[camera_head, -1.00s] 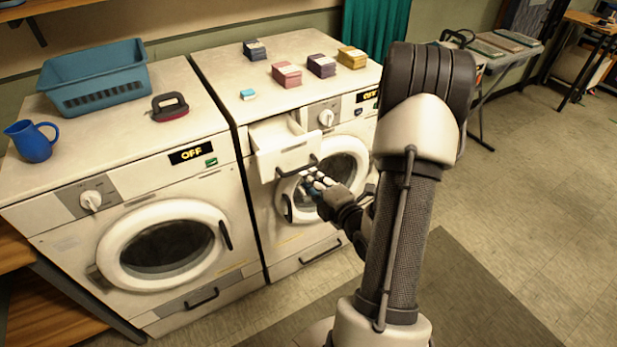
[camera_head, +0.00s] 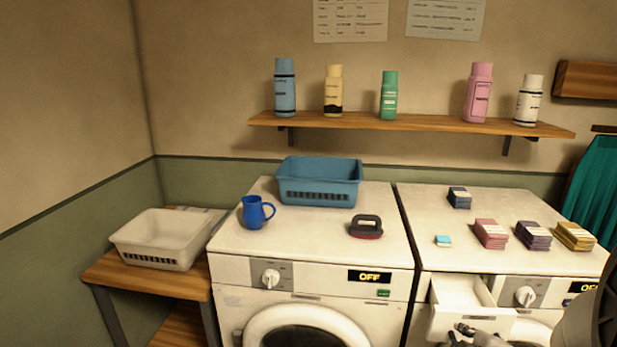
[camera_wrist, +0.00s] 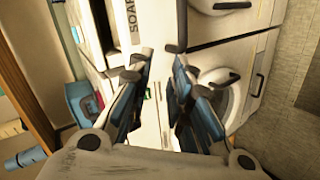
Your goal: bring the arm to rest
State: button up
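My gripper (camera_head: 478,335) shows at the bottom edge of the head view, in front of the lower part of an open detergent drawer (camera_head: 455,324) on the right washer. Most of it is cut off there. In the wrist view my gripper (camera_wrist: 157,82) has its two dark blue-padded fingers apart, with a gap between them. Nothing is held in the gap; a pale machine surface shows behind it. I cannot tell how near the fingertips are to the drawer front. Part of my arm shows at the lower right of the head view.
The left washer (camera_head: 310,270) reads OFF and carries a blue basket (camera_head: 320,196), a blue jug (camera_head: 255,213) and a dark-handled brush (camera_head: 366,227). Several small boxes stand on the right washer. A white basket (camera_head: 163,243) sits on a wooden side table. Bottles line the wall shelf (camera_head: 410,124).

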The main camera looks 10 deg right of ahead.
jog(key=s+a+r+m+g, duration=0.2)
jog(key=s+a+r+m, duration=0.15)
jog(key=a, duration=0.25)
jog(key=s+a+r+m+g, duration=0.1)
jog(key=s+a+r+m, duration=0.25)
jog(key=a, duration=0.25)
jog(key=s+a+r+m+g+y, duration=0.3)
jog(key=s+a+m, duration=0.1)
jog(key=s+a, duration=0.7)
jog(key=shift+s+r+y, duration=0.15)
jog(key=shift+s+y, duration=0.15)
jog(key=shift+s, duration=0.8)
